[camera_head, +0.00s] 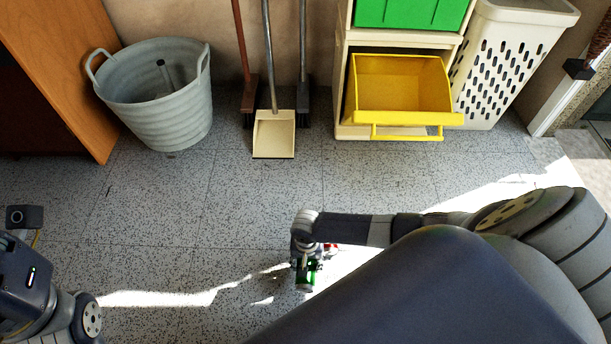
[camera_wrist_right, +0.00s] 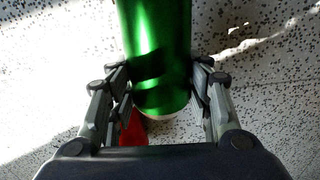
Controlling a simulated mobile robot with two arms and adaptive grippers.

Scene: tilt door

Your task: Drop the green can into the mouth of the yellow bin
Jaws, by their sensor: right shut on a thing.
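The green can (camera_wrist_right: 158,45) is between the fingers of my right gripper (camera_wrist_right: 160,90), which is shut on it, in the right wrist view. In the head view the right gripper (camera_head: 307,268) is low in the middle, with a little green of the can (camera_head: 314,272) showing at it. The yellow bin (camera_head: 402,90) is tilted open in a cream cabinet at the back right, its mouth facing up and forward, and it looks empty. The gripper and can are in front of the bin and to its left.
A green bin (camera_head: 410,12) sits above the yellow one. A white slotted hamper (camera_head: 515,60) stands to the right. A grey tub (camera_head: 165,95), dustpan (camera_head: 274,135) and brooms stand at the left. A red thing (camera_wrist_right: 133,130) shows below the can. The middle floor is clear.

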